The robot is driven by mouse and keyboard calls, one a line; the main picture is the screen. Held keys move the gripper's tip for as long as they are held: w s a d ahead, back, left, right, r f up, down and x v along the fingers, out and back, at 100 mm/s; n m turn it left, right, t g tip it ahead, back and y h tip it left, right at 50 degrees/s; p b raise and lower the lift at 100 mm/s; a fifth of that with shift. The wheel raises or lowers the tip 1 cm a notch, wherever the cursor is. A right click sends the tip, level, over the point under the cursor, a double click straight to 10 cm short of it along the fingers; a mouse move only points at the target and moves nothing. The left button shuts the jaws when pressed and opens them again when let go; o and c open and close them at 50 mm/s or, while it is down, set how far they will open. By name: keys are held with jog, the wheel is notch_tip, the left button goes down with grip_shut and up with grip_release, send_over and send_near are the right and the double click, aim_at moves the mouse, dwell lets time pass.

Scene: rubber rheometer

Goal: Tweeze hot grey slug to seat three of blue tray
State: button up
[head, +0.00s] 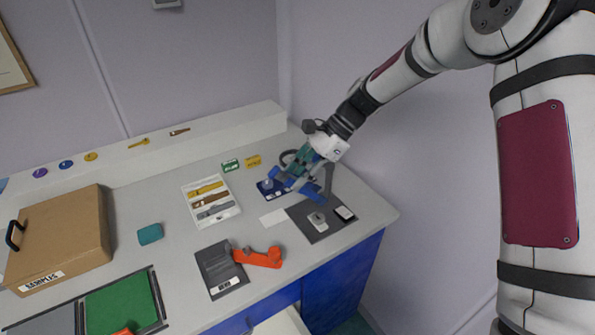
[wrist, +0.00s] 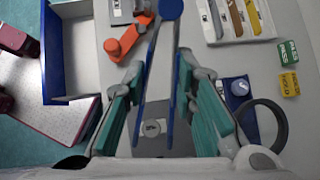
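My gripper (head: 305,172) has teal fingers on both sides of blue tweezers (head: 308,186) above the back right of the bench. In the wrist view, the tweezers (wrist: 178,85) show two long blue prongs between my fingertips (wrist: 163,68). A small flat blue tray (head: 265,191) lies just left of the gripper; it shows at right in the wrist view (wrist: 246,117). A round piece sits on it; its seats are too small to make out. A round grey piece, possibly the slug (head: 317,217), rests on a pale holder on a dark mat; it also appears between the prongs (wrist: 152,128).
An orange tool (head: 258,257) lies by a dark card (head: 217,270). A white tool tray (head: 226,212), green block (head: 230,165), yellow block (head: 253,160), teal block (head: 150,234) and cardboard box (head: 60,235) occupy the bench. An open drawer (wrist: 70,82) projects at the front.

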notch_tip(320, 180, down, 8)
jog(key=b, duration=0.1)
jog(key=shift+f+b, duration=0.25)
jog(key=shift+b, duration=0.1)
dwell(0.3)
grip_shut()
notch_tip(320, 180, up, 12)
jog(key=p, duration=0.2)
dwell(0.8)
